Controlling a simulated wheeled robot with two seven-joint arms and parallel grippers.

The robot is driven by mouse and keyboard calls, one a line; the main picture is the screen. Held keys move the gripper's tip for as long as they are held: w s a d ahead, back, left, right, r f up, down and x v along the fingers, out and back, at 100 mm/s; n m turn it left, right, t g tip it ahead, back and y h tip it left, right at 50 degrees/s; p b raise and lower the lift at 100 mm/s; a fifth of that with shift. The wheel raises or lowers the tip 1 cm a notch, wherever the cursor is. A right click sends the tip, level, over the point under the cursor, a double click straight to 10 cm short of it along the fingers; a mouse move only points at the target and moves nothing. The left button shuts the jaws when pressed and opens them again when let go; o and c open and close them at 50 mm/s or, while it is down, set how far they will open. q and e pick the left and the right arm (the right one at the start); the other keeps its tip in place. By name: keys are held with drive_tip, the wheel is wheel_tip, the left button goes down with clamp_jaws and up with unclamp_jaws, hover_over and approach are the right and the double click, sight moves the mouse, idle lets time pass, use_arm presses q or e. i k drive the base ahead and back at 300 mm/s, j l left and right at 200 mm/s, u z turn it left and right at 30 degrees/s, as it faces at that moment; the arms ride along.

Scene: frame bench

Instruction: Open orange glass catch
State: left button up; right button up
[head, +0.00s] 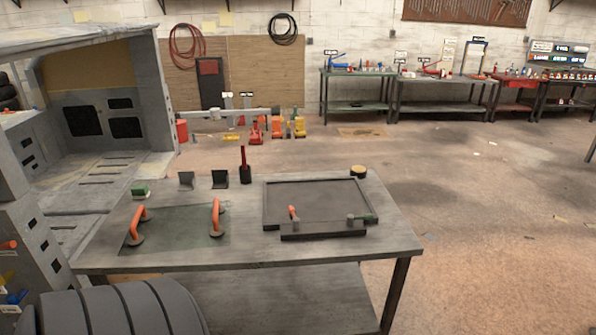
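A dark rectangular frame (320,182) lies on the right half of the grey bench. A dark bar (322,231) runs along its front edge. A small orange catch (292,212) stands near the left part of this bar, its lever pointing up and slightly tilted. A green-grey catch (357,217) sits at the right part, its lever lying sideways. I cannot tell from this distance whether either catch is locked. A glass pane (178,228) with two orange-red handles (138,225) lies on the left half of the bench. Neither of my grippers is in view.
The grey bench (395,240) also holds a green block (140,191), two dark upright brackets (219,179), a red-handled tool (244,168) and a yellow-topped round item (358,171). A large grey ribbed object is at bottom left. Floor to the right is open.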

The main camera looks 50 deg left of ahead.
sight(296, 221)
drive_tip(key=u, duration=1.6)
